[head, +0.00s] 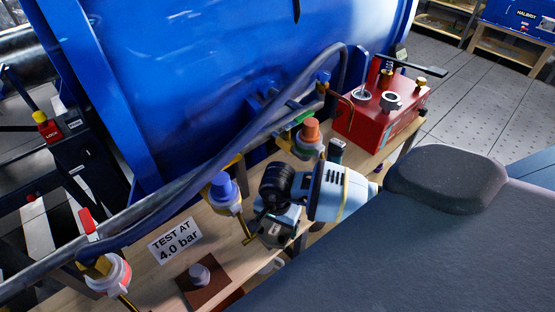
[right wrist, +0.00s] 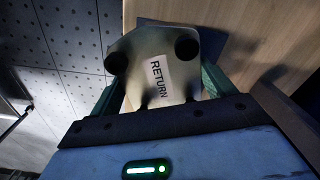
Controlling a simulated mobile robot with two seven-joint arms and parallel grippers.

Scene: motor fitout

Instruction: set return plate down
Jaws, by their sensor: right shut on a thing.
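The return plate (right wrist: 157,76) is a pale plate with a "RETURN" label and dark round spots near its upper corners. In the right wrist view it sits between the green fingers of my right gripper (right wrist: 160,90), which is shut on it. Wood surface lies behind it; I cannot tell whether the plate touches it. In the head view my right gripper (head: 275,232) is low over the bench's front edge, right of the blue-capped fitting. The plate cannot be made out clearly there. My left gripper is not in view.
The wooden bench (head: 145,265) carries a "TEST AT 4.0 bar" sign (head: 175,241), a brown plate with a grey knob (head: 200,275), a blue-capped fitting (head: 224,190), an orange-capped fitting (head: 310,132) and a red box (head: 375,120). A large blue tank (head: 210,75) and hose stand behind.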

